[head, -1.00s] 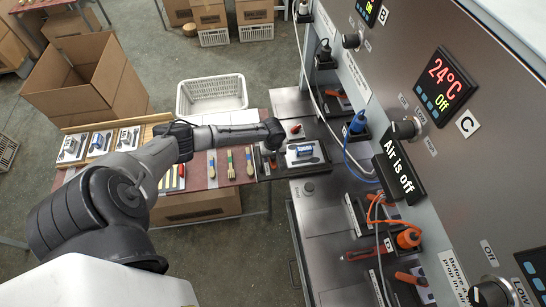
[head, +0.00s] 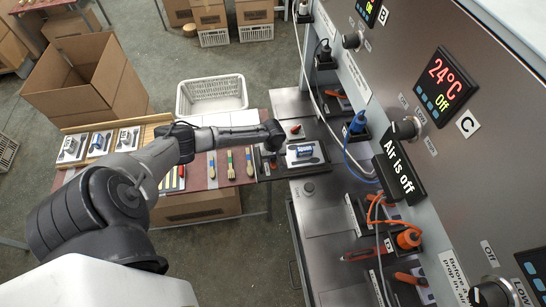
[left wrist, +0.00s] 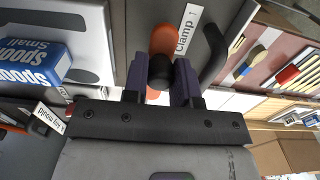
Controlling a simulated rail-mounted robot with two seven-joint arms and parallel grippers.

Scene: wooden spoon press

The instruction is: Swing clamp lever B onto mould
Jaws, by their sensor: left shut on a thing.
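In the left wrist view my left gripper (left wrist: 160,82) is shut on a dark round knob (left wrist: 160,70). An orange part (left wrist: 163,40) shows right behind the knob; its join to it is partly hidden. A label reading "Clamp" (left wrist: 187,28) lies beside it, its letter unreadable. A dark curved bar (left wrist: 214,55) stands to the right. The spoon box (left wrist: 35,58) lies at the left. My right gripper is not in view.
A red-brown table (head: 262,102) with several brushes (head: 230,163) adjoins the bench at the left. A white basket (head: 212,94) and an open carton (head: 88,75) stand beyond. The control panel (head: 395,60) with cables closes off the right side.

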